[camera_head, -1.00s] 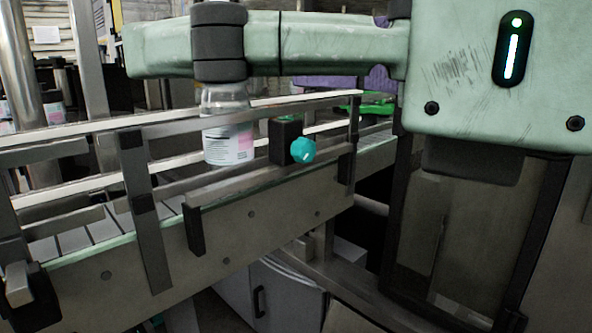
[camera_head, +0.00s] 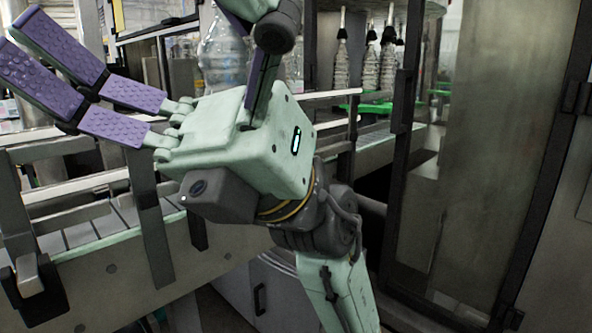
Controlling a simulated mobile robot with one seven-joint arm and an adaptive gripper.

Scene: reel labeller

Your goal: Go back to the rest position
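My gripper (camera_head: 130,45) is raised in front of the conveyor, with its pale green palm in the middle of the view. It is open: two fingers with purple pads stretch to the upper left, and another finger points up, spread away from them. Nothing shows between the fingers. My wrist and forearm run down to the bottom of the view below the palm. The palm covers part of the conveyor rails.
The conveyor (camera_head: 100,268) with metal guide rails crosses the left and middle. A large clear bottle (camera_head: 222,55) stands behind my gripper. Several clear bottles (camera_head: 371,62) stand at the back. A tall dark-framed cabinet (camera_head: 480,150) fills the right.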

